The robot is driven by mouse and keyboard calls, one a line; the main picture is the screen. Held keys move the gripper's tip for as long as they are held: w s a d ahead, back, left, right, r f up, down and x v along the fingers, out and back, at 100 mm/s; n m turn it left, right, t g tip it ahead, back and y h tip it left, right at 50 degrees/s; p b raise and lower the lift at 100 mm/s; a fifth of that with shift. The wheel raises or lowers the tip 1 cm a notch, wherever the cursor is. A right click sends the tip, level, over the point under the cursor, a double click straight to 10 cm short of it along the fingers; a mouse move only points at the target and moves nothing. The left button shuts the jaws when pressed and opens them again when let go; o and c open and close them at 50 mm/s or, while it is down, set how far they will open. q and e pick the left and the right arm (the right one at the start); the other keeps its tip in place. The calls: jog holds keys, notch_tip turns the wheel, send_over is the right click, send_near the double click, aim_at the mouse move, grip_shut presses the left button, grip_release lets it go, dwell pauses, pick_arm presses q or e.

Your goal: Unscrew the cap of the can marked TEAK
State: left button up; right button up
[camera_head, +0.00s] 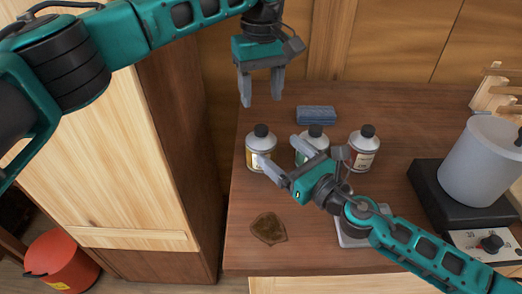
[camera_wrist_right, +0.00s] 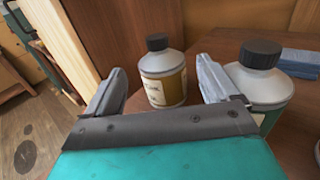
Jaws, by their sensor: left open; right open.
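Three grey cans with black caps stand upright in a row on the wooden bench. The left can (camera_head: 259,153) has a yellow label, the middle can (camera_head: 312,138) a green one, the right can (camera_head: 363,150) a reddish one. I cannot read which is marked TEAK. All the caps are on. My left gripper (camera_head: 261,101) is open and empty, above and behind the left can. My right gripper (camera_head: 292,160) is open in front of the left and middle cans. In the right wrist view the yellow-labelled can (camera_wrist_right: 163,72) shows between its fingers, apart from them; the middle can (camera_wrist_right: 262,80) is beyond the right finger.
A blue block (camera_head: 317,114) lies behind the cans. A brown patch (camera_head: 269,228) lies on the bench (camera_head: 310,256) at front left. A grey pot (camera_head: 481,160) stands on a black heater at right. A pale object (camera_head: 350,238) is partly under my right arm. A red bucket (camera_head: 60,262) is on the floor.

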aim_at(262, 143)
notch_tip(262, 143, down, 2)
jog(key=x, duration=0.7)
jog(key=shift+w+a, duration=0.15)
jog(key=shift+a, duration=0.05)
